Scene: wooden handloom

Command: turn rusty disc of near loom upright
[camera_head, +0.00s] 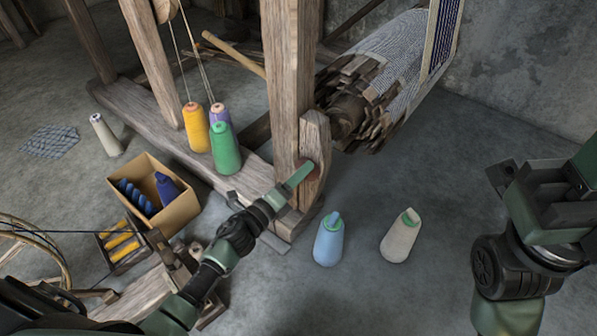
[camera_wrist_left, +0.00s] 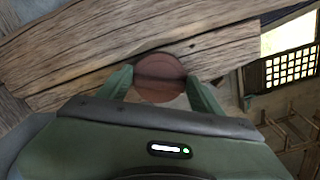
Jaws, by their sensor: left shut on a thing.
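The rusty disc (camera_wrist_left: 160,78) is a round, reddish-brown piece set against the weathered wood of the near loom, and it shows between my left fingertips in the left wrist view. A darker band seems to run across its face, roughly level in that view. In the head view only a small reddish edge (camera_head: 315,170) of it shows beside my gripper. My left gripper (camera_head: 301,175) is shut on the disc, one green finger on each side. The loom's upright post (camera_head: 285,90) stands behind it. My right gripper (camera_head: 500,178) hangs at the right, away from the loom; its jaws are unclear.
A blue cone (camera_head: 328,240) and a beige cone (camera_head: 400,237) stand on the floor right of the loom foot. Yellow (camera_head: 195,128), green (camera_head: 225,150) and purple cones stand on the loom's base beam. A cardboard box (camera_head: 180,212) sits left. Floor at the right is clear.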

